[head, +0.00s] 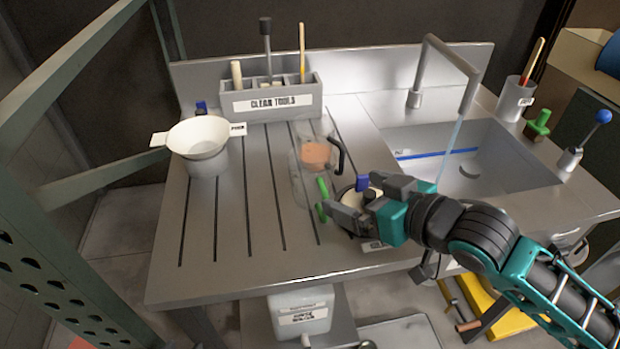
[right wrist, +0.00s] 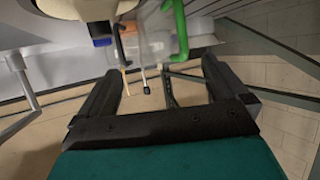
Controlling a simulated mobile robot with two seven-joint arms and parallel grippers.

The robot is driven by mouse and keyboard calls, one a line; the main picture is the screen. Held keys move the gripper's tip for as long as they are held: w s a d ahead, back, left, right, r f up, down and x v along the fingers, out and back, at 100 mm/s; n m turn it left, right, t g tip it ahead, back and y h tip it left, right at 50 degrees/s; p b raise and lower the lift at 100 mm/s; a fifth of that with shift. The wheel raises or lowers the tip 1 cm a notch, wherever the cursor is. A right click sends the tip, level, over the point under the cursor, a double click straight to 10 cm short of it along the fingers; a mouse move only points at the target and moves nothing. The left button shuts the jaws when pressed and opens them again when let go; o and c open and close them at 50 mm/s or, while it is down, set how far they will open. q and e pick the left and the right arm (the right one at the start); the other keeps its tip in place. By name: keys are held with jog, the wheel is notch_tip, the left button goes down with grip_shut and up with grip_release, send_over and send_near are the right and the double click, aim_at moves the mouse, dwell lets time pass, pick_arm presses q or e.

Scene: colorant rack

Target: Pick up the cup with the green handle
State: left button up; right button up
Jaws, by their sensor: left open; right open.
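The cup with the green handle (head: 321,188) looks clear and stands on the grooved drainboard; its outline is faint beside another clear cup. My right gripper (head: 342,207) comes in from the right, low and close to the green handle, and partly covers that area. It is open, with nothing seen between its fingers. In the right wrist view the green handle (right wrist: 181,32) shows at the top, beyond the open fingers (right wrist: 160,62), nearer the right finger. I cannot tell if a finger touches it. My left gripper is not in view.
A clear cup with a black handle and orange contents (head: 316,154) stands just behind. A blue-handled item (head: 362,183) is beside my gripper. A white funnel bowl (head: 198,137) stands left, a tool holder (head: 272,101) at the back, the sink (head: 475,165) right. The drainboard's front left is clear.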

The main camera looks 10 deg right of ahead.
aim_at(327, 181)
jog(key=x, duration=1)
jog(key=shift+c, duration=0.4)
jog(key=c, duration=0.7)
jog(key=shift+c, duration=0.2)
jog(key=shift+r, duration=0.15)
